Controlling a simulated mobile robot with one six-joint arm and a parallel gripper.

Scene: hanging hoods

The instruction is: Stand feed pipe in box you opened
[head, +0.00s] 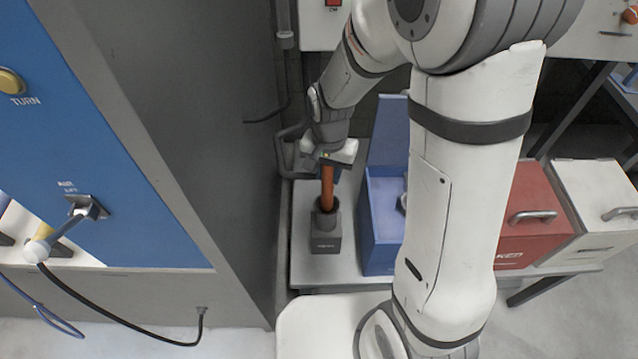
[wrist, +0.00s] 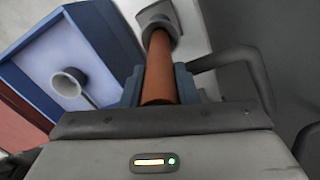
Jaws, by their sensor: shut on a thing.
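The feed pipe (head: 327,188) is an orange-brown tube, upright on the white table, with its lower end in a dark grey holder (head: 326,237). My gripper (head: 333,166) is shut on its upper part. The wrist view shows the pipe (wrist: 159,72) between the jaws, running to the grey holder (wrist: 157,16). The blue box (head: 382,220) stands open just right of the holder, its lid (head: 388,135) raised at the back. A round grey-white socket (wrist: 68,82) shows inside the box in the wrist view; my arm hides part of the box in the head view.
A red box (head: 530,215) and a white box (head: 590,205), both with handles and apparently closed, stand farther right on the table (head: 305,268). A tall grey and blue cabinet (head: 190,150) rises close on the left. A bent dark pipe (wrist: 230,60) is near my gripper.

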